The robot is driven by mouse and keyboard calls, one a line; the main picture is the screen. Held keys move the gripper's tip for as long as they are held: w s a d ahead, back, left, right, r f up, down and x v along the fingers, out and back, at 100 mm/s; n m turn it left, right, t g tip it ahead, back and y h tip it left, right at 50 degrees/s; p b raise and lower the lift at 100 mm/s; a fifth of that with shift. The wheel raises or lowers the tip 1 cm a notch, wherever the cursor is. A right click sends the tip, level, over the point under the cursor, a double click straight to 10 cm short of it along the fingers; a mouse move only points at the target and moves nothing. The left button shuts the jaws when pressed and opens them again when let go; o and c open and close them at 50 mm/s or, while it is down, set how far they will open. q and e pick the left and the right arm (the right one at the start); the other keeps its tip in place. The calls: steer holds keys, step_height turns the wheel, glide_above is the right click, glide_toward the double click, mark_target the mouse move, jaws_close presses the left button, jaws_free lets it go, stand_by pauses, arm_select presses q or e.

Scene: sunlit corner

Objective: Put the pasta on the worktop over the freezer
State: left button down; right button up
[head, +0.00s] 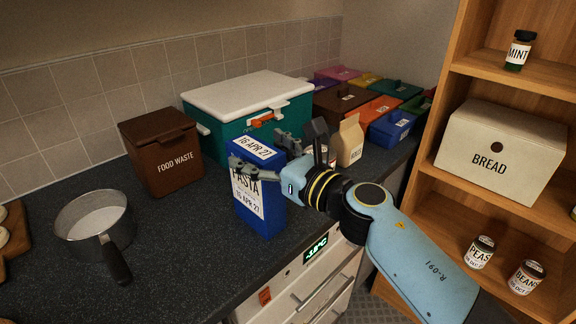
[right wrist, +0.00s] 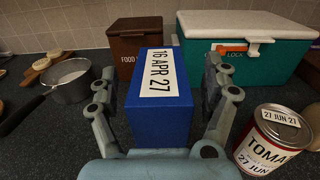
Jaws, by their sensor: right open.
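The pasta (head: 262,218) is a tall blue box with white labels reading PASTA and 16 APR 27. It stands upright on the dark speckled worktop (head: 180,262), near the front edge above the freezer (head: 305,283), whose display reads -18°C. My right gripper (head: 258,152) is open, with its fingers on either side of the box's upper part. In the right wrist view the box (right wrist: 160,118) stands between the open fingers, with gaps visible beside it. Its lower part is hidden there by my gripper. My left gripper is not in view.
A food waste bin (head: 160,165), a teal cool box (head: 222,128) and a saucepan (head: 90,228) stand around the pasta. A tomato tin (right wrist: 268,150) is close by the right finger. A paper bag (head: 350,142) and several coloured boxes stand farther right. Shelves hold a bread bin (head: 500,172).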

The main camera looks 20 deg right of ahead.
steer(key=b+v, duration=0.1)
steer(key=v, duration=0.8)
steer(key=shift+f+b, duration=0.15)
steer(key=shift+b, duration=0.25)
steer(key=s+d+f+m+g+h, duration=0.2)
steer(key=s+d+f+m, duration=0.15)
steer(key=f+m, duration=0.55)
steer(key=s+d+f+m+g+h, duration=0.2)
steer(key=s+d+f+m, duration=0.3)
steer(key=f, duration=0.7)
steer(key=s+d+f+m+g+h, duration=0.1)
steer(key=s+f+m+g+h, duration=0.1)
steer(key=f+m, duration=0.75)
steer(key=s+f+m+g, duration=0.3)
steer(key=s+f+m, duration=0.2)
steer(key=s, duration=0.5)
steer(key=s+f+m+g, duration=0.3)
steer(key=s+f+m, duration=0.3)
steer(key=s, duration=0.5)
steer(key=s+d+f+m+g+h, duration=0.1)
steer(key=s+f+m+g, duration=0.2)
steer(key=s+f, duration=0.6)
steer(key=shift+s+m+g, duration=0.3)
steer(key=shift+s+m, duration=0.4)
steer(key=shift+m, duration=0.55)
steer(key=shift+d, duration=0.1)
step_height(320, 180, down, 14)
steer(key=s+b, duration=0.1)
steer(key=b, duration=1.3)
steer(key=shift+f, duration=0.15)
